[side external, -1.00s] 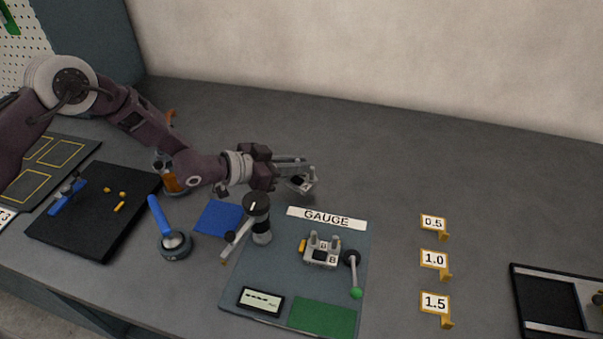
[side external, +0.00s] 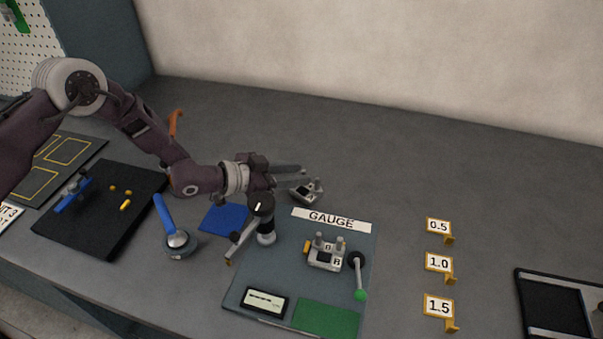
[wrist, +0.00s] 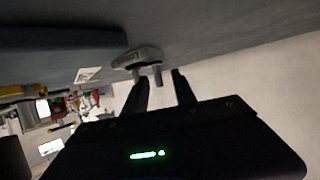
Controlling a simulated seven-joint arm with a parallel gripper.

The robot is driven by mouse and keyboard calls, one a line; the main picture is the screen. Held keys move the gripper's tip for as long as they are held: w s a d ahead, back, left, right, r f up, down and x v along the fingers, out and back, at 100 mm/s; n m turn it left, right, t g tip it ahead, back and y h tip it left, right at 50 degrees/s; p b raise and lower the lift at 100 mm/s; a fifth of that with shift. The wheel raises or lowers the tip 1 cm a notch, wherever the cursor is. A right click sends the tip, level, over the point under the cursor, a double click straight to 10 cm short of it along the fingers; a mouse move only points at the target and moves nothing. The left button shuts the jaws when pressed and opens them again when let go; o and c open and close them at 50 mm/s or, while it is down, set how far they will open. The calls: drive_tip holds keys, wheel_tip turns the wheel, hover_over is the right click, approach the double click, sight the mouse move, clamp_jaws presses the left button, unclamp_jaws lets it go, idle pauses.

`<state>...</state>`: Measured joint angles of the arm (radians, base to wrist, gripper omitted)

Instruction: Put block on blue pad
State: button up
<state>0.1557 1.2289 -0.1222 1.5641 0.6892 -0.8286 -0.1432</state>
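A gauge board (side external: 290,275) holds a second block (side external: 325,252) marked B, a dial post (side external: 264,220) and a green-tipped lever (side external: 358,275). A blue-handled tool (side external: 174,235) stands left of the pad. Number tags stand at right. The table behind the block is clear.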

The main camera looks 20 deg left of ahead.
wheel_tip(320, 180, up, 7)
drive_tip(key=shift+s+a+r, duration=0.2)
drive_tip(key=shift+s+a, duration=0.05)
drive_tip(key=s+a+r+n+y, duration=0.2)
drive_tip(key=a+r+y, duration=0.1)
drive_tip(key=a+r, duration=0.45)
drive_tip(key=s+a+r+n+y, duration=0.1)
drive_tip(key=s+a+r+y, duration=0.25)
drive_tip(key=a+r, duration=0.35)
drive_tip(key=s+a+r+n+g+y, duration=0.1)
drive_tip(key=s+a+r+n+y, duration=0.1)
drive_tip(key=s, duration=0.8)
drive_tip(key=s+a+r+n+y, duration=0.1)
drive_tip(key=s+a+r+n, duration=0.1)
drive_tip(key=s+a+r, duration=0.3)
drive_tip(key=s+a, duration=0.2)
drive_tip(key=s, duration=0.2)
drive_tip(key=shift+s+g+y, duration=0.35)
drive_tip(key=shift+g, duration=0.05)
drive_tip(key=o, duration=0.5)
drive_tip(key=s, duration=0.4)
drive_tip(key=s+f+n+g, duration=0.1)
drive_tip(key=s, duration=0.4)
drive_tip(key=s+f+n+g, duration=0.1)
drive_tip(key=s, duration=0.4)
drive_tip(key=shift+f, duration=0.2)
drive_tip(key=o, duration=0.7)
